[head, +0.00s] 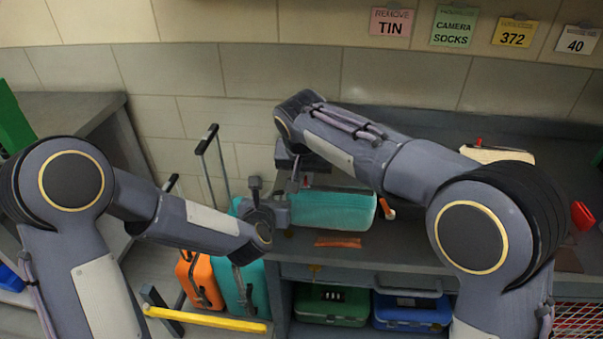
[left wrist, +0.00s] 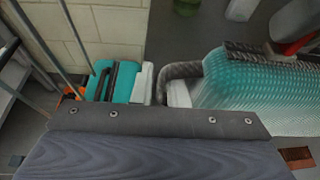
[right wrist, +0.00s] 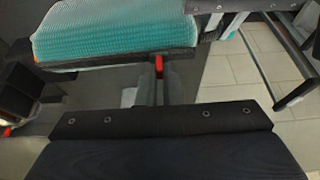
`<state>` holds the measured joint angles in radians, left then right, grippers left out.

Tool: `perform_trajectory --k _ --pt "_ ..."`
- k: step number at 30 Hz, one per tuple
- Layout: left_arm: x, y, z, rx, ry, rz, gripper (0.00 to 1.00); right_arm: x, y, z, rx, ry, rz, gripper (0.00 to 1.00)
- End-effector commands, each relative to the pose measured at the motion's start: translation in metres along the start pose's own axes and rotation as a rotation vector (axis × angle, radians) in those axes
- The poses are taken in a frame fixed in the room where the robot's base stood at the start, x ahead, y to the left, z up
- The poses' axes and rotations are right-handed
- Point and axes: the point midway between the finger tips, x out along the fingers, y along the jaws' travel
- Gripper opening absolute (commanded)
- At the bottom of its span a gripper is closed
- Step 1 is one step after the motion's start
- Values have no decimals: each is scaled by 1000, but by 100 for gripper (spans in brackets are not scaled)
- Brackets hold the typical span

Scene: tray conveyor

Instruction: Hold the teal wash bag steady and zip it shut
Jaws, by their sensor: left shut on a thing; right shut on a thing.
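The teal wash bag (head: 335,212) lies on the grey bench, its long side running left to right. A dark zip band (left wrist: 265,54) runs along its upper edge in the left wrist view. My left gripper (head: 276,203) is at the bag's left end, shut on a dark end loop (left wrist: 182,70). My right gripper (head: 298,183) reaches down above the bag's left part, shut on the red zip pull (right wrist: 158,66). The bag (right wrist: 105,30) also shows in the right wrist view. My fingers and arm partly hide the zip, so how far it is closed is unclear.
An orange-brown strip (head: 338,242) lies in front of the bag, and a small orange and white item (head: 386,208) is at its right end. Orange (head: 198,280) and teal (head: 243,290) suitcases stand left. Green (head: 331,305) and blue (head: 411,311) cases sit below.

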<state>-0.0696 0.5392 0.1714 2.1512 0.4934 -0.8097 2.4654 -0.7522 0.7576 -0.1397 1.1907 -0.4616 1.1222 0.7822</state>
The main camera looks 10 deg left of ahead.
Motion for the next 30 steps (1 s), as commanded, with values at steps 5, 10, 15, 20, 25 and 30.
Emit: perform_trajectory --k 5,10,15,20,25,30 --pt "0 1 0 -2 0 3 0 -1 39 -2 7 1 4 0" --pt "0 2 0 -2 0 4 0 -1 81 -1 8 1 3 0" --pt "0 2 0 -2 0 4 0 -1 117 -1 8 2 4 0" --pt "0 2 0 -2 0 5 0 -1 137 -1 5 2 3 0" --pt "0 2 0 -2 0 5 0 -1 145 0 3 2 3 0" --pt "0 2 0 -3 0 7 0 0 146 -1 3 2 5 0"
